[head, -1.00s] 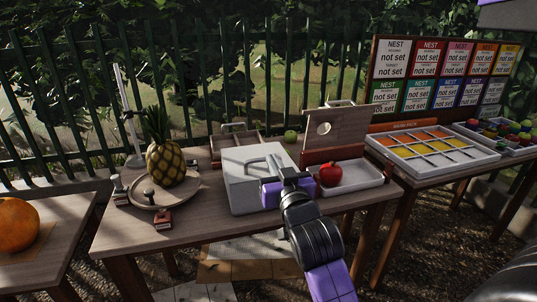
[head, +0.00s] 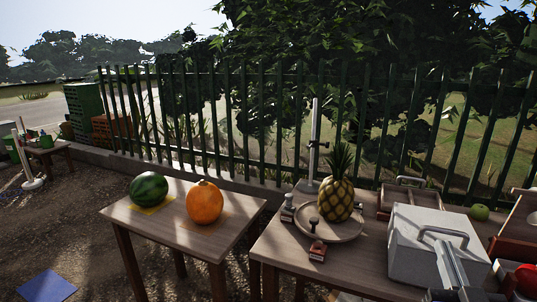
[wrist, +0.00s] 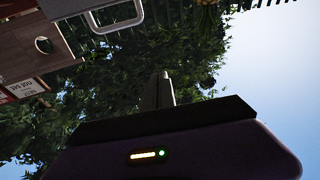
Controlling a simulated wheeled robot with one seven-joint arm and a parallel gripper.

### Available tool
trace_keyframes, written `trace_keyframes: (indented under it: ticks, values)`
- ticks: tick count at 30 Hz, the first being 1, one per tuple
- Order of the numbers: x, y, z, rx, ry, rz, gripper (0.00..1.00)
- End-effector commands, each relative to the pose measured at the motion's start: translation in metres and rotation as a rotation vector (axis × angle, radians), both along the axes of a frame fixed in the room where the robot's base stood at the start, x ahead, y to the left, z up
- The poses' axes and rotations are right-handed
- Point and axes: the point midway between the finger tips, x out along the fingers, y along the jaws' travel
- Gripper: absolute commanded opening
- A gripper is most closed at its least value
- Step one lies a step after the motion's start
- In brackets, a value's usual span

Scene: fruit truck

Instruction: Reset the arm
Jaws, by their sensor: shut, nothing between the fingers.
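My gripper (head: 447,252) is at the lower right of the head view, in front of the white box (head: 405,240) with a grey handle. Its fingers are together and hold nothing. In the wrist view the closed fingers (wrist: 165,78) point up the picture, against foliage and sky. The wrist view is tilted, with the box's handle (wrist: 115,20) at the top. I cannot tell whether the fingers touch the box. Most of my arm is out of the head view.
A pineapple (head: 336,196) stands on a round plate (head: 345,237), with small stamps around it. A watermelon (head: 149,188) and an orange pumpkin-like fruit (head: 205,202) sit on the left table (head: 165,228). A fence runs behind.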

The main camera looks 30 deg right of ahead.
Motion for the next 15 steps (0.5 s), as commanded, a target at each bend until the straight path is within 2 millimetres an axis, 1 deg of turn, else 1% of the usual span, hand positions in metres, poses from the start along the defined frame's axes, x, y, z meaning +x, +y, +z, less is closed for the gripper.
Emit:
trace_keyframes:
  ticks: [1,5,6,8,9,11,12,15]
  values:
    - [-0.001,0.018,-0.008,0.006,0.01,0.036,0.0]
    - [-0.008,0.064,-0.028,0.016,0.03,0.132,0.0]
    - [-0.012,0.079,-0.035,0.022,0.039,0.163,0.0]
    - [-0.02,0.101,-0.045,0.032,0.054,0.209,0.0]
    - [-0.026,0.116,-0.051,0.04,0.066,0.24,0.0]
    - [-0.036,0.137,-0.06,0.055,0.084,0.285,0.0]
    - [-0.044,0.15,-0.065,0.066,0.098,0.314,0.0]
    - [-0.066,0.181,-0.077,0.093,0.141,0.385,0.0]
